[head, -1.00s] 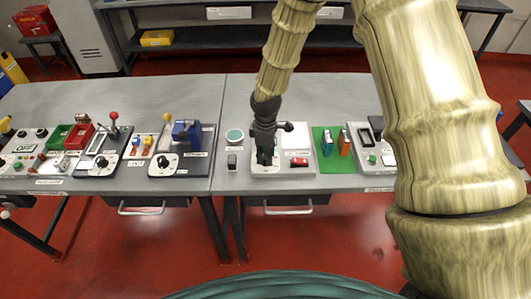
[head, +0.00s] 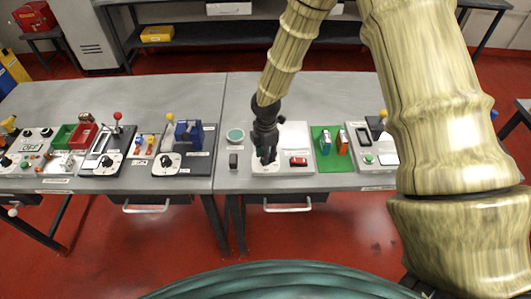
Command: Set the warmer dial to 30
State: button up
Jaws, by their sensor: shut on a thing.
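The warmer (head: 297,133) is a white panel on the right-hand table, with a pale square plate and a small red item on it. My gripper (head: 267,158) points down over the panel's left front part. It is shut on what appears to be the warmer dial, which the fingers hide. The dial's pointer and scale marks cannot be read in this view.
A red item (head: 298,161) lies just right of my gripper. A green mat (head: 322,159) with small upright coloured items is farther right. A teal disc (head: 235,135) and a dark block (head: 233,160) are to the left.

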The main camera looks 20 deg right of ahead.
jog(key=shift+r+n+p, duration=0.25)
jog(key=shift+n+p, duration=0.75)
jog(key=shift+n, duration=0.2)
jog(key=shift+f+n+p, duration=0.1)
jog(key=shift+n+p, duration=0.55)
jog(key=shift+n, duration=0.55)
jog(key=shift+f+n, duration=0.15)
jog(key=shift+n, duration=0.35)
jog(key=shift+p, duration=0.3)
jog(key=shift+n, duration=0.4)
jog(key=o, duration=0.9)
